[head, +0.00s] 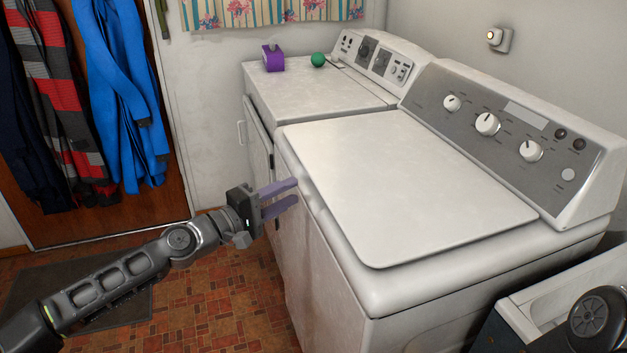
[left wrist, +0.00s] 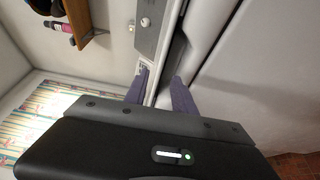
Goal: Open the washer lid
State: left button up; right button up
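The washer (head: 380,290) is the near white machine with a grey control panel. Its white lid (head: 410,180) lies flat and shut on top. My left gripper (head: 296,191) is at the washer's front left edge, just below the lid's level, with its two purple fingers apart. My right gripper is not in view.
A second white machine (head: 310,95) stands beyond the washer, with a purple box (head: 273,58) and a green ball (head: 318,60) on top. A white tub (head: 560,285) is at the lower right. Clothes (head: 125,90) hang on the door. The lid's top is clear.

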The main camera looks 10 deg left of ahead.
aim_at(313, 179)
pick_arm(q)
jog(key=x, duration=0.7)
jog(key=shift+w+d, duration=0.2)
jog(key=shift+w, duration=0.1)
jog(key=shift+f, duration=0.1)
grip_shut()
dwell(1.1)
